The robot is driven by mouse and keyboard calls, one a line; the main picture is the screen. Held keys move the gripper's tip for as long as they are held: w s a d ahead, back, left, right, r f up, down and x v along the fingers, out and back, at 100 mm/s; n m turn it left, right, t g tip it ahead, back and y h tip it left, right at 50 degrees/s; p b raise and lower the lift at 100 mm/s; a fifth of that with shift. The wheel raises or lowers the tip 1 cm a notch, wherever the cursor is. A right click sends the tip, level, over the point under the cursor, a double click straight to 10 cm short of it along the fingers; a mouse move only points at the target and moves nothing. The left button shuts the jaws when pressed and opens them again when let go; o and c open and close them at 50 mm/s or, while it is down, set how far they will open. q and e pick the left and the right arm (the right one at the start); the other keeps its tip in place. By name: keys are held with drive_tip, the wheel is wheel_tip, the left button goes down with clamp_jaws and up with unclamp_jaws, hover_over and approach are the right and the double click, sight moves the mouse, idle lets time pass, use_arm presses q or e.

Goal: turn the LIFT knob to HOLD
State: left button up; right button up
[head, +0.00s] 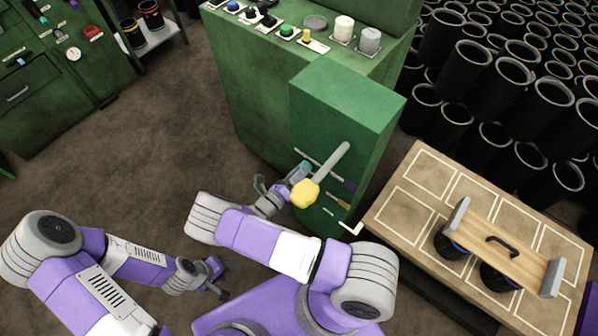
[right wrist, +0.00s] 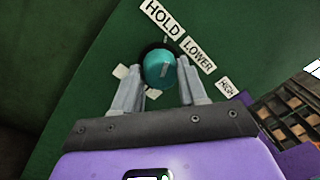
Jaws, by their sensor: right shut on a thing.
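The teal LIFT knob (right wrist: 160,70) is on the green panel in the right wrist view, and it also shows small in the head view (head: 301,169). My right gripper (right wrist: 158,84) has its two fingers on either side of the knob and is shut on it. The HOLD label (right wrist: 162,18) is above the knob, and the LOWER label (right wrist: 198,54) is to its upper right. A pale line on the knob's face runs roughly upward; its exact aim is hard to tell. My left gripper (head: 217,279) is low over the floor, away from the machine; its jaws are too small to read.
A grey lever with a yellow grip (head: 305,193) sticks out close to my right gripper. The green machine (head: 345,100) stands behind. A workbench (head: 400,208) with a wooden carrier (head: 497,243) is at right. Black sleeves (head: 470,65) stand beyond. Floor is clear at left.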

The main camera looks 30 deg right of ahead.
drive_tip(key=shift+n, duration=0.4)
drive_tip(key=o, duration=1)
drive_tip(key=shift+o, duration=0.2)
drive_tip(key=p+v, duration=0.1)
drive_tip(key=v, duration=0.6)
drive_tip(key=shift+s+a, duration=0.15)
drive_tip(key=shift+a, duration=0.1)
drive_tip(key=shift+f, duration=0.1)
